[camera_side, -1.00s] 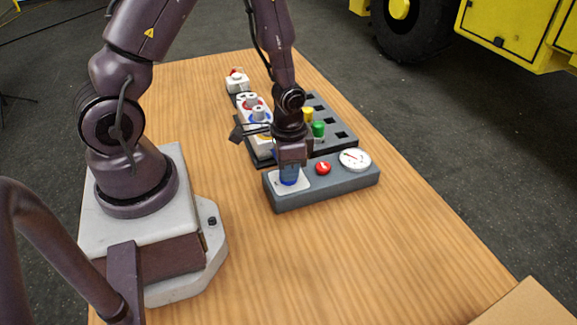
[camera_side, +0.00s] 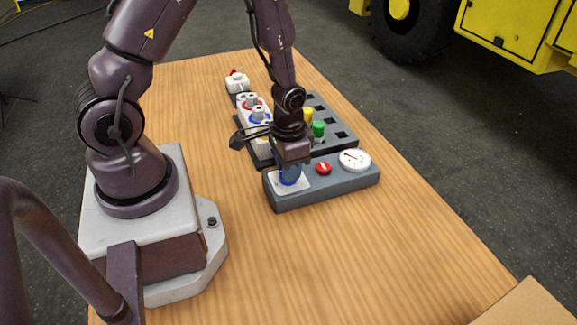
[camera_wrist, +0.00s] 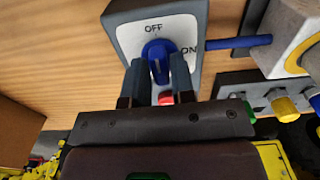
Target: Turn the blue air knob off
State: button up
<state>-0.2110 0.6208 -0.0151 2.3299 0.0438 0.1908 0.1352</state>
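The blue air knob (camera_wrist: 157,48) sits on a white plate marked OFF and ON, on a grey control box (camera_side: 331,188). In the wrist view its bar points up the picture towards OFF; ON is to the right. My gripper (camera_wrist: 158,66) is over the knob, with one dark finger on each side of its bar, and appears shut on it. In the side view my gripper (camera_side: 290,160) points down onto the knob (camera_side: 290,176), hiding its top.
A red button (camera_side: 323,168) and white gauge (camera_side: 355,160) are on the same box. Behind it are a dark panel with a green knob (camera_side: 318,130) and yellow knob (camera_side: 308,115), and white units (camera_side: 256,114).

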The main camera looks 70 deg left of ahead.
jog(key=shift+o, duration=1.3)
notch_tip(320, 180, up, 13)
jog(key=s+d+r+t, duration=0.2)
jog(key=s+r, duration=0.2)
jog(key=r, duration=0.4)
jog(key=s+d+r+t, duration=0.3)
jog(key=s+r, duration=0.1)
jog(key=r, duration=0.4)
jog(key=shift+d+r+t, duration=0.15)
jog(key=shift+d+t, duration=0.1)
jog(key=shift+t, duration=0.05)
jog(key=shift+c, duration=0.4)
